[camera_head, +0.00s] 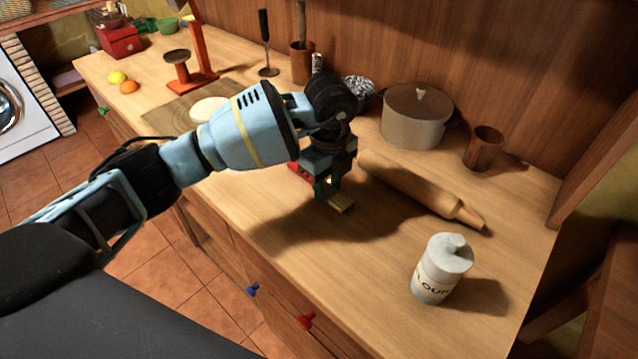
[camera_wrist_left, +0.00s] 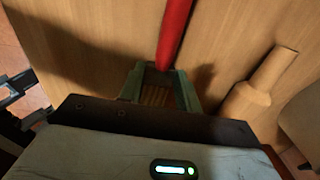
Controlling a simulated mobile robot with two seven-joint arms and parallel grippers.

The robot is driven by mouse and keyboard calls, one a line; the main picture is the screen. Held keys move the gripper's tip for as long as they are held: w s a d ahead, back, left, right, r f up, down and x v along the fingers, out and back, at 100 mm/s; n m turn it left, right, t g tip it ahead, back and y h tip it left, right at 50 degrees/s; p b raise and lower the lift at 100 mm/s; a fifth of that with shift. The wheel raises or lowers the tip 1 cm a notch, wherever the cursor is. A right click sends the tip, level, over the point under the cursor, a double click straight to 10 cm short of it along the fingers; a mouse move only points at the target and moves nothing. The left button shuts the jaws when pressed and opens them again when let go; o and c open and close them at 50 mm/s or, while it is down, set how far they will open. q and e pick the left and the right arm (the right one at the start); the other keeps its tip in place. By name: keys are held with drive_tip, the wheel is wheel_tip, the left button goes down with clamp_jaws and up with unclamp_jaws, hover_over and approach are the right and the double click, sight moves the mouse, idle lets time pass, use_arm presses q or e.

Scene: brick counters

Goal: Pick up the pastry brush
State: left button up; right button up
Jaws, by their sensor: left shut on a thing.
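The pastry brush has a red handle (camera_wrist_left: 174,35) and a pale yellow bristle end (camera_head: 342,204). In the head view, a bit of red shows left of my left gripper (camera_head: 328,187), and the bristles stick out on its near right side. My left gripper is shut on the brush at the counter top. In the left wrist view, the handle runs up from between the green fingers (camera_wrist_left: 158,92). The middle of the brush is hidden by the gripper. I cannot tell if the brush touches the counter. My right gripper is not in view.
A rolling pin (camera_head: 415,190) lies close to the right of my left gripper. A flour jar (camera_head: 440,270) stands near the front right. A pot (camera_head: 415,115) and a brown cup (camera_head: 483,148) stand behind. The counter (camera_head: 365,270) in front is clear.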

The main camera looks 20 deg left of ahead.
sight(327, 191)
use_arm(q)
drive_tip(key=shift+r, duration=0.8)
wheel_tip(327, 191, up, 2)
drive_tip(key=shift+s+r, duration=0.1)
drive_tip(key=shift+s, duration=0.05)
drive_tip(key=s, duration=0.4)
drive_tip(key=s+d, duration=0.1)
drive_tip(key=s, duration=0.4)
drive_tip(key=s+d+r, duration=0.1)
drive_tip(key=s, duration=0.3)
drive_tip(key=shift+s+d+p, duration=0.25)
drive_tip(key=shift+s+p, duration=0.1)
drive_tip(key=shift+p, duration=0.05)
drive_tip(key=shift+s+d+r, duration=0.1)
drive_tip(key=shift+s, duration=0.8)
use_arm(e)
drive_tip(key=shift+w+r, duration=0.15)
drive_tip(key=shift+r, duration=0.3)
use_arm(q)
drive_tip(key=shift+d, duration=0.1)
